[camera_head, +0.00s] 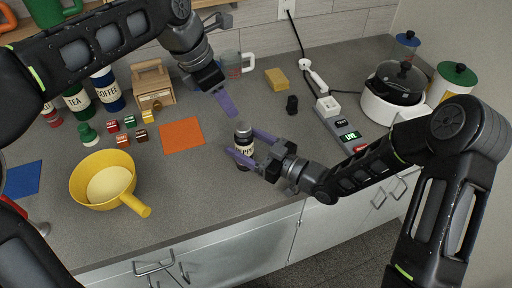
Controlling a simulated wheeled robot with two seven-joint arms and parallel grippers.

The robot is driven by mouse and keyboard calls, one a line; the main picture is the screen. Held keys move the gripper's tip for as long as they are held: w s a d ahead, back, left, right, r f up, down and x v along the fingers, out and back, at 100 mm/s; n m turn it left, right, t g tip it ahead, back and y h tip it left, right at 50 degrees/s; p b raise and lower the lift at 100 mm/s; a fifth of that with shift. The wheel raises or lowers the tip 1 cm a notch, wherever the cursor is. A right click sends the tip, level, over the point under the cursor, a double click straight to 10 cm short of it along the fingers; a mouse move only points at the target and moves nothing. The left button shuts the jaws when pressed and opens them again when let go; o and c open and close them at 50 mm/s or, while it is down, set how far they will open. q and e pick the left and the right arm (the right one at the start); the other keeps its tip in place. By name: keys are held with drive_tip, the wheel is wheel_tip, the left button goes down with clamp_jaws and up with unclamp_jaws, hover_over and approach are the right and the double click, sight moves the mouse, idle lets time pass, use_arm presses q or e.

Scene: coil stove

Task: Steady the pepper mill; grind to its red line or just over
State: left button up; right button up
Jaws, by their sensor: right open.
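The pepper mill (243,131) is a small dark cylinder with a pale, partly hidden label, upright near the counter's front edge. My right gripper (245,146) reaches in from the right with its purple fingers on either side of the mill. It is open, and I cannot tell whether a finger touches the mill. My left gripper (224,103) hangs above the counter, behind and left of the mill, apart from it. Its purple fingers overlap in this view, so their opening cannot be judged. No red line can be made out on the mill.
An orange mat (182,135) lies left of the mill, with a yellow pan (103,183) farther left. A grey strip with small displays (348,136) lies right. A small black object (292,104) and yellow sponge (277,79) stand behind.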

drive_tip(key=shift+x, duration=1.5)
drive_tip(key=shift+c, duration=0.3)
drive_tip(key=c, duration=1.4)
drive_tip(key=shift+c, duration=0.2)
